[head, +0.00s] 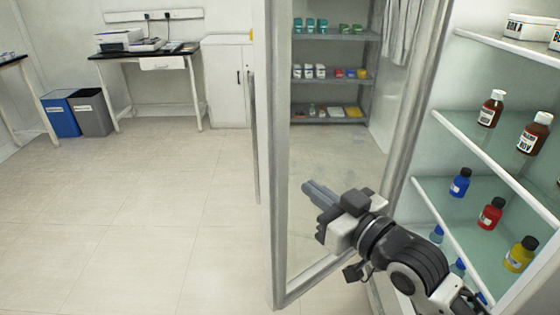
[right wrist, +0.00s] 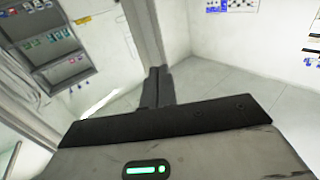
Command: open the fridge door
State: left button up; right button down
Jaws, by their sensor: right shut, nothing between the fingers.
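The fridge door (head: 274,200) is a glass panel in a grey frame and stands swung open in the middle of the head view. A vertical bar handle (head: 254,140) shows along its far left edge. The fridge interior, with glass shelves (head: 480,140), is exposed on the right. My right gripper (head: 308,188) is shut and empty, in front of the glass on the inner side of the door, pointing left toward the frame. I cannot tell whether it touches the door. In the right wrist view its closed fingers (right wrist: 157,86) overlap a grey upright. My left gripper is not in view.
Brown bottles (head: 491,108) and small coloured bottles (head: 491,213) stand on the fridge shelves close to my right arm. A storage rack (head: 333,77) shows through the glass. A desk (head: 145,52) and bins (head: 91,112) stand at the back left. The floor (head: 150,210) left of the door is clear.

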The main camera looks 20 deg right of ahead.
aim_at(271, 158)
jog(key=p+x, duration=0.1)
jog(key=x, duration=0.8)
jog(key=shift+w, duration=0.25)
jog(key=shift+w+a+f, duration=0.1)
jog(key=shift+w+a, duration=0.1)
jog(key=shift+w, duration=0.2)
